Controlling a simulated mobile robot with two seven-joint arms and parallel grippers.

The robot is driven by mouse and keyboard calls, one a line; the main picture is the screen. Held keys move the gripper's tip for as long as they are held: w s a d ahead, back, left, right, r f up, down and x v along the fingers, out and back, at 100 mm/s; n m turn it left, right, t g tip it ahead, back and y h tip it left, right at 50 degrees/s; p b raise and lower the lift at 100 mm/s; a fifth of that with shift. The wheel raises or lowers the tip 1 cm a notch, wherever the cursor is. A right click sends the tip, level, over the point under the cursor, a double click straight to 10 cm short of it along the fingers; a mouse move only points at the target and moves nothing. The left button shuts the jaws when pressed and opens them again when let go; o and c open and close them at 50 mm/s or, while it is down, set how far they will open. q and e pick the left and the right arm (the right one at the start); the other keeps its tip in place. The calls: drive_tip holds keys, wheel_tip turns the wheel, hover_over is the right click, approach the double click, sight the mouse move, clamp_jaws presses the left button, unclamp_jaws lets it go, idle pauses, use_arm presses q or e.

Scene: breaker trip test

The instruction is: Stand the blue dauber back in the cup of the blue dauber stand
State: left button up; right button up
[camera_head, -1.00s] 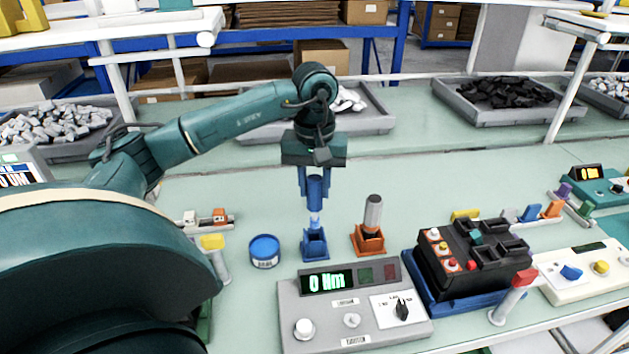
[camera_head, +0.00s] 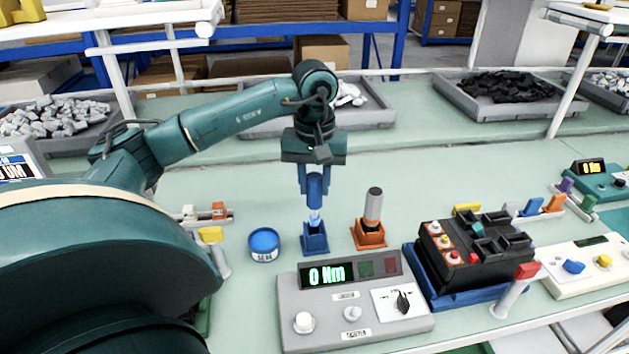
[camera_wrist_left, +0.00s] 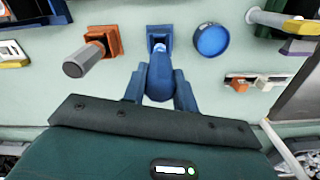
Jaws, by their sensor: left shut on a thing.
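My left gripper (camera_head: 314,187) points down and is shut on the blue dauber (camera_head: 315,216), which is upright with its pale tip lowest. The dauber is directly above the blue dauber stand (camera_head: 315,243), and its lower end meets the cup's opening; I cannot tell how deep it sits. In the left wrist view, the blue dauber (camera_wrist_left: 159,77) is between the fingers, and the blue stand (camera_wrist_left: 158,36) shows just beyond its tip. My right gripper is in neither view.
An orange stand (camera_head: 370,236) holding a grey-handled dauber (camera_head: 373,205) is close on the right. A round blue tin (camera_head: 264,243) is close on the left. A grey torque tester (camera_head: 350,318) lies in front, and a black breaker (camera_head: 472,255) farther right.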

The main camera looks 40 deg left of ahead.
sight(314, 207)
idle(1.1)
use_arm(q)
drive_tip(key=shift+f+b, duration=1.2)
drive_tip(key=shift+f, duration=0.05)
drive_tip(key=shift+f+b, duration=0.4)
drive_tip(key=shift+f, duration=0.3)
drive_tip(key=shift+f+b, duration=1.3)
drive_tip(key=shift+f, duration=0.05)
drive_tip(key=o, duration=1.1)
drive_tip(key=shift+c, duration=0.2)
